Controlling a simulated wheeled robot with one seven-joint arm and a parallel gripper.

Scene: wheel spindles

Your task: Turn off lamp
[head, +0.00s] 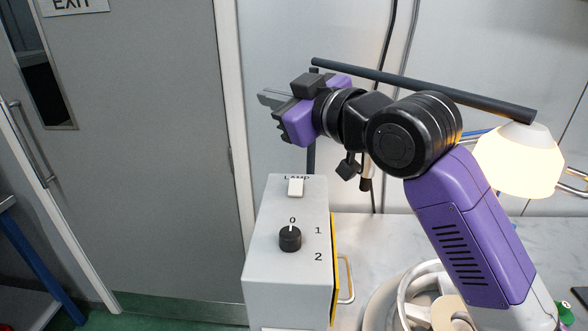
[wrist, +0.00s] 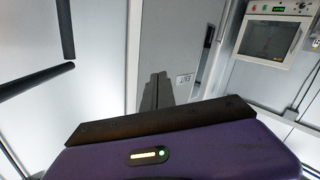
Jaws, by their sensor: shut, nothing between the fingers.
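The lamp (head: 517,160) at the right of the head view glows warm white under a black boom. A grey control box (head: 262,250) stands on the worktop. Its top carries the label LAMP, a white switch (head: 296,187), and a black knob (head: 290,238) whose mark points to 0. My gripper (head: 268,98) is shut and empty, above and behind the box, with its fingers pointing left. It is apart from the switch and knob. In the wrist view the grey fingers (wrist: 156,92) are together; the box and lamp shade are not seen there.
A white wheel-like part (head: 405,295) lies on the worktop (head: 372,232) right of the box. A yellow side with a handle (head: 347,280) faces it. The lamp's black boom (head: 420,86) runs behind my arm. A grey door (head: 150,150) stands left. A screen unit (wrist: 268,40) shows in the wrist view.

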